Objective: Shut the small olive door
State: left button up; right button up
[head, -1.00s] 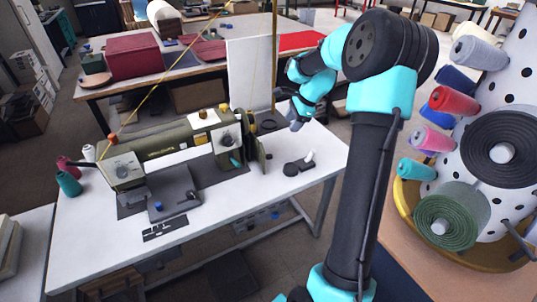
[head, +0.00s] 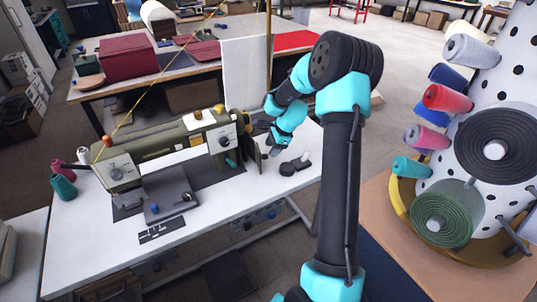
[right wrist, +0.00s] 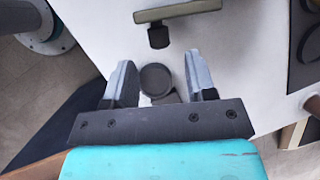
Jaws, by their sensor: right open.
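The small olive door (head: 257,160) is at the right end of the olive sewing machine (head: 165,158). It looks swung out from the machine's end, standing open. In the right wrist view an olive bar-like edge (right wrist: 185,10) with a dark knob (right wrist: 157,37) lies just beyond my fingertips; it appears to be the door seen from above. My right gripper (head: 275,149) is beside the door on its right, its fingers partly hidden in the head view. My left gripper is not in view.
The machine stands on a white table (head: 215,205). A dark round object (head: 287,169) lies on the table right of the door; it shows between my fingers (right wrist: 156,79). A spotted thread stand (head: 480,130) is on the right. A white panel (head: 243,75) stands behind.

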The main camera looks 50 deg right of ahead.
aim_at(262, 158)
jog(key=x, duration=0.4)
jog(key=shift+c, duration=0.3)
grip_shut()
dwell(0.3)
